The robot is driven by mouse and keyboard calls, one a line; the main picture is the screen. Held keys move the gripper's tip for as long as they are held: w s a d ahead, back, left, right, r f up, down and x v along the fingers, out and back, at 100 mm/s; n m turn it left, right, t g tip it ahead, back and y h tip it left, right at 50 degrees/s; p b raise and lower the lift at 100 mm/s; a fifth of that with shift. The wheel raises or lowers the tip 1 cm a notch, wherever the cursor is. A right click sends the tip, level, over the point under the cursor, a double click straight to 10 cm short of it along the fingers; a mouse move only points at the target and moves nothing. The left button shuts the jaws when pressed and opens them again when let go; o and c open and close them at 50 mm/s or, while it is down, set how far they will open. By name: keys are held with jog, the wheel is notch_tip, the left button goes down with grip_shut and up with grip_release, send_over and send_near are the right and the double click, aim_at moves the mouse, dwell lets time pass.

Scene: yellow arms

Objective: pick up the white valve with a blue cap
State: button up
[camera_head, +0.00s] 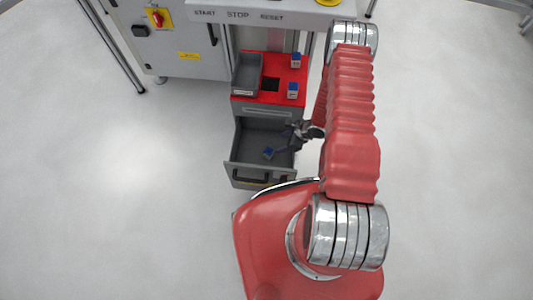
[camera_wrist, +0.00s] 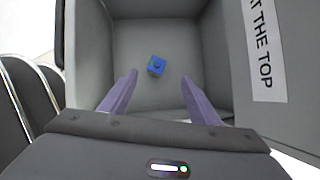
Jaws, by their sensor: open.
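The valve with a blue cap (camera_wrist: 157,66) lies on the floor of an open grey drawer (camera_wrist: 201,40). From above in the wrist view I see mostly its blue top, so little of its white body shows. It also shows as a small blue thing in the head view (camera_head: 268,153), inside the drawer (camera_head: 247,172). My gripper (camera_wrist: 158,92) is open, with its two purple fingers apart and nothing between them. The valve is beyond the fingertips, near the middle between them. In the head view my gripper (camera_head: 279,150) is over the right part of the drawer.
The red cabinet top (camera_head: 268,98) behind the drawer carries a grey bin (camera_head: 246,74) and two blue-capped white pieces, one at the back (camera_head: 296,60) and one nearer (camera_head: 292,90). A grey control cabinet (camera_head: 180,40) stands at the back left.

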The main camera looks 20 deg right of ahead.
aim_at(269, 149)
jog(key=x, duration=0.8)
jog(key=shift+f, duration=0.15)
jog(key=shift+x, duration=2.6)
jog(key=shift+s, duration=0.1)
jog(key=shift+c, duration=0.2)
jog(key=c, duration=1.2)
